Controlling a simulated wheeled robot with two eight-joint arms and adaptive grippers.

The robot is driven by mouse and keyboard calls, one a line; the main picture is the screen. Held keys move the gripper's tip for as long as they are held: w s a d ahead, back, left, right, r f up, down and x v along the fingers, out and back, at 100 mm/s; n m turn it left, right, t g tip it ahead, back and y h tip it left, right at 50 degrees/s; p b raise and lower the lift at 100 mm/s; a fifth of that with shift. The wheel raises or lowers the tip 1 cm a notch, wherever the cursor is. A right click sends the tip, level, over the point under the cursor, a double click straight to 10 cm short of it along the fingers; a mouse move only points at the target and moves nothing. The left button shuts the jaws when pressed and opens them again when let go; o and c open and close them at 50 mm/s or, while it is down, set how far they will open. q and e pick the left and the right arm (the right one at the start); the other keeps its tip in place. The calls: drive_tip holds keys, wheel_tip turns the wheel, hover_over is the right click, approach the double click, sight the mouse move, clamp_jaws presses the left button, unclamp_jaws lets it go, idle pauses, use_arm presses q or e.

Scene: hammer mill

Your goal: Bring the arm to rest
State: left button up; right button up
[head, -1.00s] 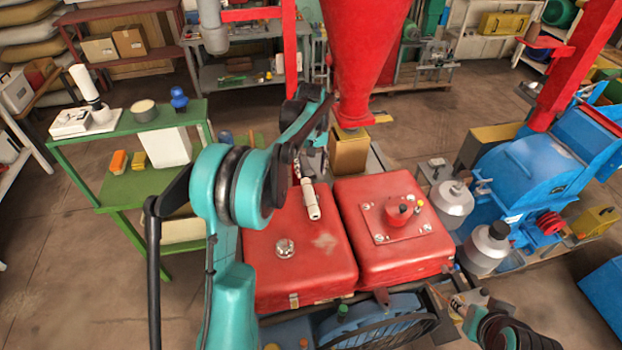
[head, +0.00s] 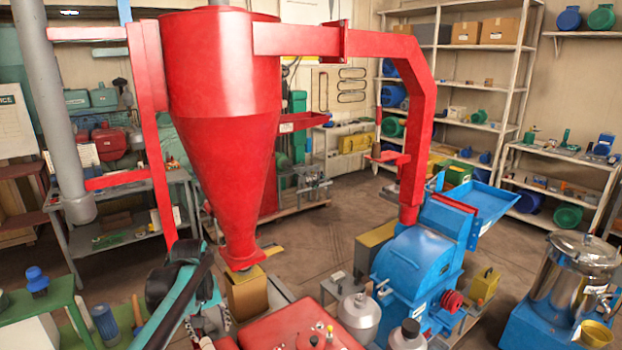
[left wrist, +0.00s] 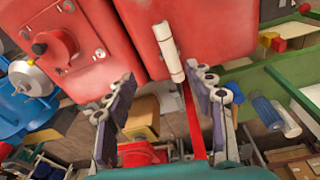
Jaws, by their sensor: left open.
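My left arm (head: 178,312) shows teal and black at the lower left of the head view. Its gripper (head: 208,322) is low in that picture, partly hidden by the arm and blurred into the clutter. In the left wrist view the left gripper (left wrist: 160,75) is open, its two grey fingers spread wide. Nothing is held between them. My right arm and gripper are not in view.
A red hopper cone (head: 222,130) stands right behind the left arm. A blue mill (head: 415,265) is to the right, a steel pot (head: 575,285) further right. A green table (head: 45,300) is at the left.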

use_arm(q)
drive_tip(key=s+d+m+t, duration=0.2)
drive_tip(key=s+d+m, duration=0.1)
drive_tip(key=s, duration=0.8)
drive_tip(key=s+d+f+m+t, duration=0.1)
drive_tip(key=s+d, duration=0.4)
drive_tip(key=s, duration=0.6)
drive_tip(key=m+t, duration=0.1)
drive_tip(key=t, duration=0.1)
drive_tip(key=shift+s+d+f+m+t, duration=0.2)
drive_tip(key=shift+d+m+t, duration=0.1)
drive_tip(key=shift+d+m, duration=0.1)
